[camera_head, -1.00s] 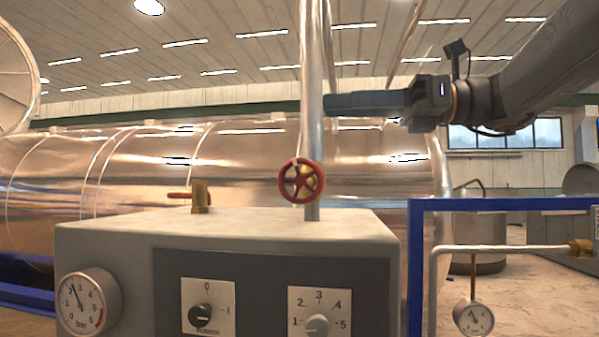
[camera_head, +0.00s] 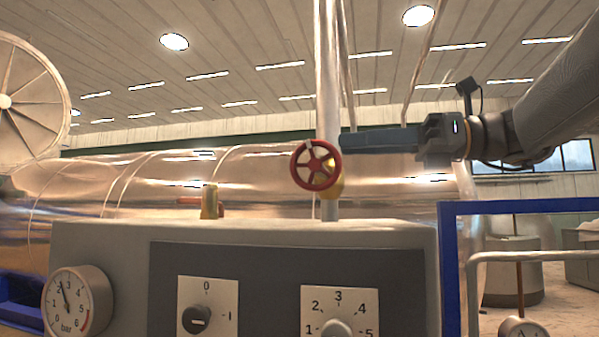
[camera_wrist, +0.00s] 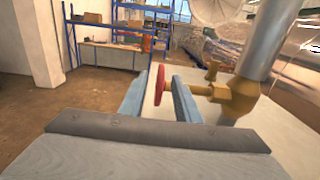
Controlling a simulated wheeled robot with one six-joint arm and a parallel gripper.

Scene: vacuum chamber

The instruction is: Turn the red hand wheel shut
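The red hand wheel (camera_head: 315,165) has spokes and sits on a brass valve (camera_head: 333,185) on the upright pipe, above the grey cabinet. My gripper (camera_head: 345,142) comes in from the right, its blue fingertips close to the wheel's upper right rim. In the wrist view the wheel (camera_wrist: 158,85) shows nearly edge-on between the two blue fingers (camera_wrist: 160,82), with a gap on each side. The gripper is open. The brass valve stem (camera_wrist: 205,90) runs to the right behind the right finger. I cannot tell how far the rim reaches between the fingers.
The upright metal pipe (camera_head: 328,90) stands right behind the wheel. The grey cabinet (camera_head: 110,245) with gauge and knobs lies below. A smaller brass fitting (camera_head: 210,202) stands to the left on the cabinet. A blue frame (camera_head: 450,260) is at the right.

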